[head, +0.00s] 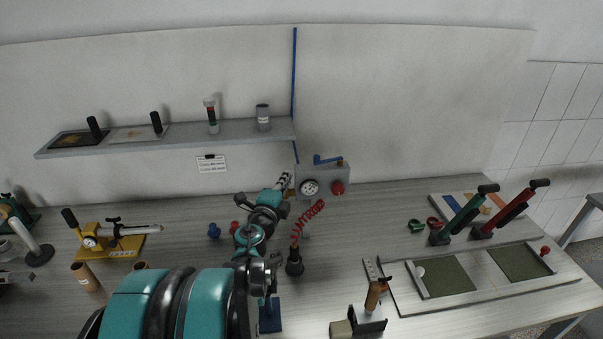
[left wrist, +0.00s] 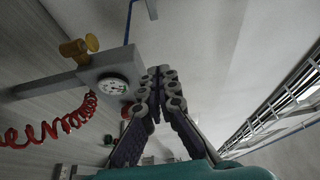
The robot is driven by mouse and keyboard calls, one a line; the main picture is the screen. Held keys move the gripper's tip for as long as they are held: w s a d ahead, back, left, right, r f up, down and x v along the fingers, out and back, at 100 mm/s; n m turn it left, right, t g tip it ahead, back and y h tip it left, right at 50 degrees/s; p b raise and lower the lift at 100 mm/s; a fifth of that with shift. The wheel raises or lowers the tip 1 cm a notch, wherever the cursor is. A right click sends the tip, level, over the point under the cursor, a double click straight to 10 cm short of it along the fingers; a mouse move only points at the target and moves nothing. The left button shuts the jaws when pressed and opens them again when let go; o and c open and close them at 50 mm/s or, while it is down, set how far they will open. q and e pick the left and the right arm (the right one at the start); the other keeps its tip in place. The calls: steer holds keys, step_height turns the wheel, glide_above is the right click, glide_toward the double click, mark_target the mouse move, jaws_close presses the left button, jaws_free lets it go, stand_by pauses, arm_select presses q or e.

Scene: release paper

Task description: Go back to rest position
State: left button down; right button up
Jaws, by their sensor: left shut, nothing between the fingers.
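My left arm comes in from the bottom left of the head view. Its gripper (head: 285,183) is above the back of the bench, just left of the grey gauge box (head: 322,184). In the left wrist view the fingertips of this gripper (left wrist: 159,73) meet, and nothing shows between them. The gauge box (left wrist: 112,75), with its dial and yellow fitting, appears beside the fingers there. I cannot tell the exact gap between fingers and box. My right gripper is in neither view.
A red coiled hose (head: 305,221) hangs right of my left arm. A grey shelf (head: 180,137) is on the wall. A yellow gauge tool (head: 105,240) stands left. Green (head: 463,216) and red (head: 510,211) levers stand right, behind a framed tray (head: 487,260).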

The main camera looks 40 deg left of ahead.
arm_select(q)
steer(key=shift+s+a, duration=0.25)
steer(key=shift+s, duration=0.65)
